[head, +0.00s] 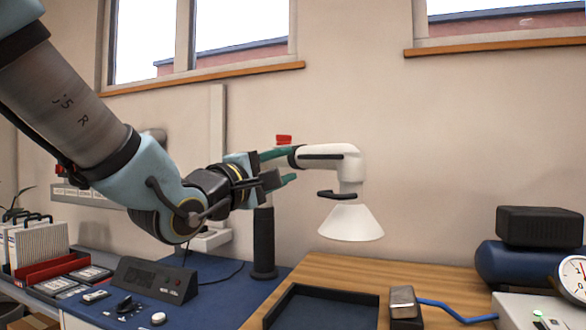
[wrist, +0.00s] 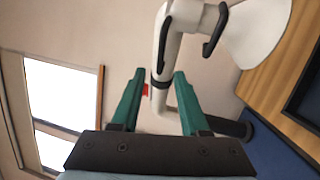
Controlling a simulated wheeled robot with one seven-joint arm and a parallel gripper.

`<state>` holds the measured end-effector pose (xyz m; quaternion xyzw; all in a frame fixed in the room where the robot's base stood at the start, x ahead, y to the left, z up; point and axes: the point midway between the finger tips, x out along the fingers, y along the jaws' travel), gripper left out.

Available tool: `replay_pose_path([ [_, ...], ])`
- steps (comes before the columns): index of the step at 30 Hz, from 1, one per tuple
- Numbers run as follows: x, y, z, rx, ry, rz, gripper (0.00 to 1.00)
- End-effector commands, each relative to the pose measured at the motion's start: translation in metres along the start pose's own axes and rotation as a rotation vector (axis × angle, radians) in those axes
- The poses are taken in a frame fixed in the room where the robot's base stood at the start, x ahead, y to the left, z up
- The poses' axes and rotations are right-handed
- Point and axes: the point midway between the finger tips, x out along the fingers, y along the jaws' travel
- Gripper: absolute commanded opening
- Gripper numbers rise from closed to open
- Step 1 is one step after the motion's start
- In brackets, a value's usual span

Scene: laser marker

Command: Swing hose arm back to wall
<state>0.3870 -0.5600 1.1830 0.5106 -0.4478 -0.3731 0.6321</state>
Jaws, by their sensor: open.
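The hose arm (head: 330,156) is a white jointed tube with dark bands. It ends in a white cone-shaped hood (head: 350,222) facing down, with a black handle (head: 338,194) above the hood. It stands out in front of the wall. My gripper (head: 292,165) is open, its green fingers pointing at the tube's left end. In the wrist view, the hose arm (wrist: 166,55) shows between and beyond the fingertips of my gripper (wrist: 159,73). I cannot tell whether the fingers straddle the tube or touch it. My gripper partly hides the joint near the red cap (head: 284,140).
A black post (head: 263,240) stands below my gripper on the blue bench (head: 220,268). A wooden worktop (head: 400,270) lies right, with a dark tray (head: 325,308) and a blue tank (head: 525,262). A control box (head: 155,280) is at left. The wall right of the hood is clear.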

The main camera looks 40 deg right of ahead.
Motion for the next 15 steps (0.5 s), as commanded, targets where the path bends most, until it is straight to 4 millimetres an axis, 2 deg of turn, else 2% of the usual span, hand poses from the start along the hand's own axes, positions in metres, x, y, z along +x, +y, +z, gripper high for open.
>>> replay_pose_path([
  [9, 0.057, 0.001, -0.001, 0.003, 0.002, -0.005, 0.45],
  [15, 0.086, 0.000, -0.001, 0.003, 0.002, -0.005, 0.45],
])
